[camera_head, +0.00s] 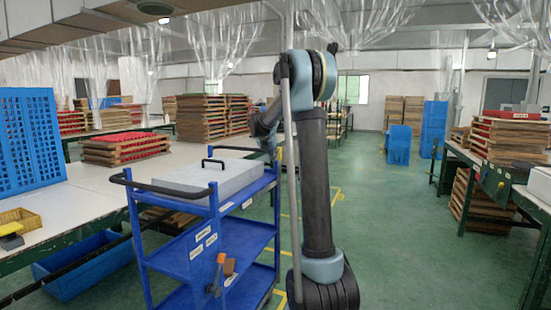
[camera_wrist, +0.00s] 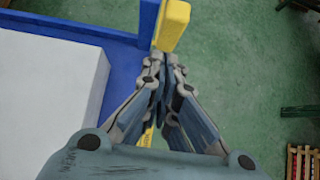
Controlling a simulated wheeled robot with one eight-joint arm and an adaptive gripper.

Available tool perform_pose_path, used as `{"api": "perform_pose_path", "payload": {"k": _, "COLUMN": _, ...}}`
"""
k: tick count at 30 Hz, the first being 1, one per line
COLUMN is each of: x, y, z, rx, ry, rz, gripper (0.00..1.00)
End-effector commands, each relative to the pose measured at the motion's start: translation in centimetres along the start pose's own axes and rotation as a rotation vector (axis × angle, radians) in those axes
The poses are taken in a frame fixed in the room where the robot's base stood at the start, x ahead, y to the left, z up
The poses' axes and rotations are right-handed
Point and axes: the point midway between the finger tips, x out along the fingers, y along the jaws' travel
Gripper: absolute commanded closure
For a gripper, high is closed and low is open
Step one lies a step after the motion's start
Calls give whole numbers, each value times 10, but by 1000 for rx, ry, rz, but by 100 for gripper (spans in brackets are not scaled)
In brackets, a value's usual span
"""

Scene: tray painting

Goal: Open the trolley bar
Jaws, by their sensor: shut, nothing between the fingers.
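The blue trolley (camera_head: 215,225) stands left of my arm, with three shelf levels and a pale grey block (camera_head: 208,178) on top. A black handle bar (camera_head: 165,187) curves across its near end. In the wrist view, my gripper (camera_wrist: 164,60) is shut and empty beside the trolley's blue rim (camera_wrist: 75,27). A yellow bar piece (camera_wrist: 172,25) next to a blue strip lies just beyond the fingertips. I cannot tell whether the fingertips touch it. In the head view, my dark wrist shows by the trolley's far right corner, and the fingers are not clear.
A long white table (camera_head: 110,170) with red-and-wood tray stacks (camera_head: 126,148) runs along the left. A green bench (camera_head: 500,185) with stacked trays stands at the right. Green floor (camera_head: 400,240) lies open between them. Blue crates (camera_head: 399,145) stand farther back.

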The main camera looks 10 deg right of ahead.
Motion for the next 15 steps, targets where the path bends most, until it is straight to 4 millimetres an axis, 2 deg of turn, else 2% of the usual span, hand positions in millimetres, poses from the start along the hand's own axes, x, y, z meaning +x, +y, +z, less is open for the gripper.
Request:
{"api": "perform_pose_path", "payload": {"k": 3, "x": -17, "y": 2, "z": -11, "rx": 0, "ry": 3, "rz": 1, "gripper": 100}}
{"api": "perform_pose_path", "payload": {"k": 9, "x": -57, "y": 2, "z": -11, "rx": -1, "ry": 4, "rz": 0, "gripper": 100}}
{"api": "perform_pose_path", "payload": {"k": 15, "x": -90, "y": 2, "z": -11, "rx": 0, "ry": 5, "rz": 0, "gripper": 100}}
